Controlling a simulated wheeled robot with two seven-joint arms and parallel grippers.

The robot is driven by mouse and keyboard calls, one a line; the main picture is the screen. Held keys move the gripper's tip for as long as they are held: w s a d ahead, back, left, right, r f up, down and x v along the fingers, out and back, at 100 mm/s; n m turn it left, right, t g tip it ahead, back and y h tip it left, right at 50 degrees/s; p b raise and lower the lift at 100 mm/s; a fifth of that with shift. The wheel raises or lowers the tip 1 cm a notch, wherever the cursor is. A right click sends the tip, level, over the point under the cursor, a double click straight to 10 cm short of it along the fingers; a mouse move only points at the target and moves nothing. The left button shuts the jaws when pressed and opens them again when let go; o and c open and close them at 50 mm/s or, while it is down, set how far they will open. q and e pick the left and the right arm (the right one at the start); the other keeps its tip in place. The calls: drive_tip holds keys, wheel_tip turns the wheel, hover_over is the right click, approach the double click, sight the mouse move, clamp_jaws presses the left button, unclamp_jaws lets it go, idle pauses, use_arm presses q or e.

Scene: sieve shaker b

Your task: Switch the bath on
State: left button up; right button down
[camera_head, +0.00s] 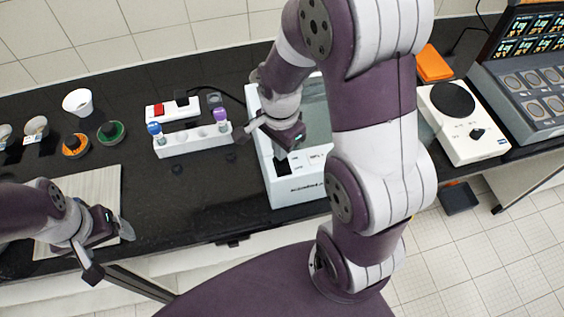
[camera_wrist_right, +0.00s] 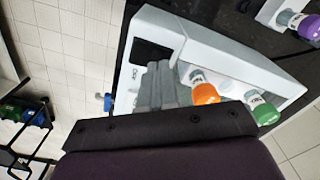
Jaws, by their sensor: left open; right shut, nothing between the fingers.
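The bath (camera_head: 287,194) is a white box at the table's front edge, its basin partly hidden behind my right arm. In the right wrist view its white front panel (camera_wrist_right: 122,78) carries a black rectangle (camera_wrist_right: 151,50), which may be the switch or a display; I cannot tell its state. My right gripper (camera_head: 281,155) is shut and empty, pointing down over the panel. In the right wrist view its fingertips (camera_wrist_right: 160,64) appear just beside the black rectangle; contact is unclear. My left gripper (camera_head: 112,248) is open and empty at the lower left, away from the bath.
Tubes with orange (camera_wrist_right: 205,94) and green (camera_wrist_right: 265,113) caps show at the bath in the right wrist view. A white tube rack (camera_head: 190,142) stands left of the bath. A white hotplate-like device (camera_head: 462,137) stands to the right. Dark table between rack and front edge is mostly clear.

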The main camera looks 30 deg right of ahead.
drive_tip(key=shift+f+b, duration=0.4)
drive_tip(key=shift+f, duration=0.2)
wheel_tip(320, 180, up, 7)
drive_tip(key=p, duration=0.7)
idle(0.4)
